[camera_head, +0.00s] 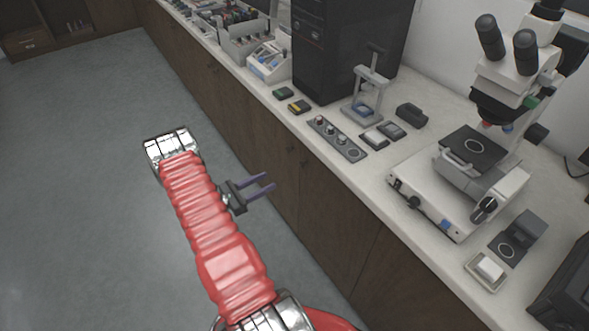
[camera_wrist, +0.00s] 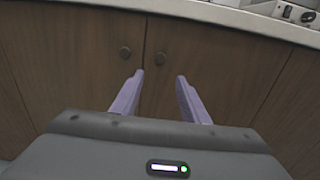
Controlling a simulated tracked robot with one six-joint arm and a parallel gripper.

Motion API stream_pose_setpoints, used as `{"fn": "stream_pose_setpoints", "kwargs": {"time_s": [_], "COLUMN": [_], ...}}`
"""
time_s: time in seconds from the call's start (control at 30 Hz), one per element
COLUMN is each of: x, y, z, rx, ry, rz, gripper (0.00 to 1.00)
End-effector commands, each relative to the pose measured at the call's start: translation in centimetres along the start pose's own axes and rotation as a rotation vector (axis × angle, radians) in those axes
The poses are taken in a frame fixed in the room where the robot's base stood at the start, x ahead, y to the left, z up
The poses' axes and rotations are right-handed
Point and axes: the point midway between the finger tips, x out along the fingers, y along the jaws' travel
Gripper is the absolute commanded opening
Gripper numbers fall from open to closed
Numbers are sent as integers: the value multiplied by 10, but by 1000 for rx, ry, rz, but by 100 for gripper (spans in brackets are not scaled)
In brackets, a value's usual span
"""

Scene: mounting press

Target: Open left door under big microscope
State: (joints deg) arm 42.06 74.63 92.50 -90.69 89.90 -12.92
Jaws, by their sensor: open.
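The big microscope (camera_head: 500,85) stands on the counter at the right of the head view. Below the counter are brown wooden cabinet doors. In the wrist view a left door (camera_wrist: 72,72) and a right door (camera_wrist: 225,80) meet at a vertical seam, both closed. The left door's round knob (camera_wrist: 125,52) and the right door's knob (camera_wrist: 162,59) sit near that seam. My gripper (camera_head: 270,181) is open and empty in front of the cabinets. In the wrist view its purple fingers (camera_wrist: 160,75) point at the doors below the knobs, apart from them.
The pale counter (camera_head: 372,185) overhangs the doors. On it are a control strip (camera_head: 337,139), a black computer tower (camera_head: 345,40), a small press stand (camera_head: 368,88) and a small white dish (camera_head: 487,270). Grey floor (camera_head: 80,180) is clear at left.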

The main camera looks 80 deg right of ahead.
Motion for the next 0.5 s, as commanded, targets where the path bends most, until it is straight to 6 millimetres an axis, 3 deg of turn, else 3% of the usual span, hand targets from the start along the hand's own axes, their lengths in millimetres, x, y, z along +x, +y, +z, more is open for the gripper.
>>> {"fn": "stream_pose_setpoints", "kwargs": {"time_s": [0.27,0.5], "x": [2,25], "y": [0,-1], "z": [0,0], "rx": [1,1], "ry": [1,1], "rz": [-1,-3], "gripper": [41,41]}}
